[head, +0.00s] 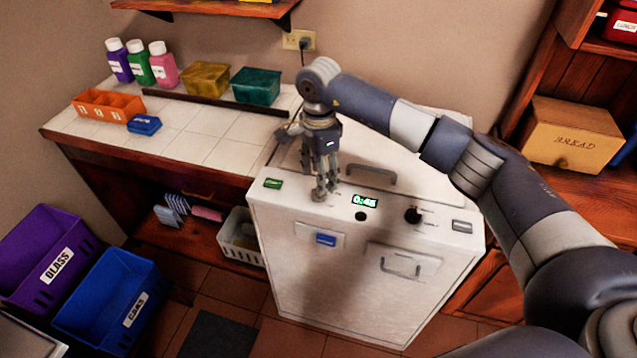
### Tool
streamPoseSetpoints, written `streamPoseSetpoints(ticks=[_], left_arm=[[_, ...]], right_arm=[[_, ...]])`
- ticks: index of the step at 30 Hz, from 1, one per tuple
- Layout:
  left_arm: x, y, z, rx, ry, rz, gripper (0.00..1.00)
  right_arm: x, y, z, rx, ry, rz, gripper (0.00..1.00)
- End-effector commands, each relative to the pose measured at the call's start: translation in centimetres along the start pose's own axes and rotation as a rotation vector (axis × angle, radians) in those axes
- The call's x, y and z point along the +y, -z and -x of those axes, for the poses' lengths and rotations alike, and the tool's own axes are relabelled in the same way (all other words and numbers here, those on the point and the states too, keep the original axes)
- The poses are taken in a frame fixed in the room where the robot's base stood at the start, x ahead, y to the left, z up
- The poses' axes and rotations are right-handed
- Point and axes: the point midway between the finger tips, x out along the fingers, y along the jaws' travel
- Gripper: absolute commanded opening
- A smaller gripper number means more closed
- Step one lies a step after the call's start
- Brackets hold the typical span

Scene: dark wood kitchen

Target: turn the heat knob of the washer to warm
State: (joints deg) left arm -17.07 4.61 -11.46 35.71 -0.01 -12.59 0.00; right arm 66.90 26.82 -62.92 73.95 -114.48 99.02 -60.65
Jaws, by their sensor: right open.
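The white washer (300,255) stands in the middle, with its control strip along the top front edge. The strip has a green-labelled button (273,183) at the left, a lit display (365,201) reading about 0:45, a small dark round knob (361,216), a larger black knob (412,215) and a grey button (462,226) at the right. Which knob sets heat is too small to read. My right gripper (322,194) is open, pointing down over the strip, left of the display. It hides the panel part beneath it; contact cannot be told. My left gripper is not in view.
A lid handle (371,175) rises on the washer top behind the panel. The tiled counter (200,145) at left holds bottles and boxes. Purple (40,250) and blue (110,300) bins stand on the floor at left. A bread box (572,135) is at right.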

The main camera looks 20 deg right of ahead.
Motion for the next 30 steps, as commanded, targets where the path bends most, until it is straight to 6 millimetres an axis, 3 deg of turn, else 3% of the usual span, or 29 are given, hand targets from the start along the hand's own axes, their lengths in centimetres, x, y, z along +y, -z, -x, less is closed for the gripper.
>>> streamPoseSetpoints(ticks=[9, 20, 26, 30], left_arm=[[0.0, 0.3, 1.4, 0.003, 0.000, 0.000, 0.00], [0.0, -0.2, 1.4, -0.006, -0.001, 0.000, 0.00], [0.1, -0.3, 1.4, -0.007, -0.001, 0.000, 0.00], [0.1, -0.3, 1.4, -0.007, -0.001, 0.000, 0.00]], right_arm=[[0.0, -0.1, -4.3, -0.002, 0.000, -0.001, 0.51], [-0.1, -0.1, -5.0, -0.002, 0.002, 0.001, 0.51], [-0.1, -0.1, -5.0, -0.002, 0.002, 0.000, 0.07], [-0.1, -0.1, -5.0, -0.002, 0.002, 0.000, 0.07]])
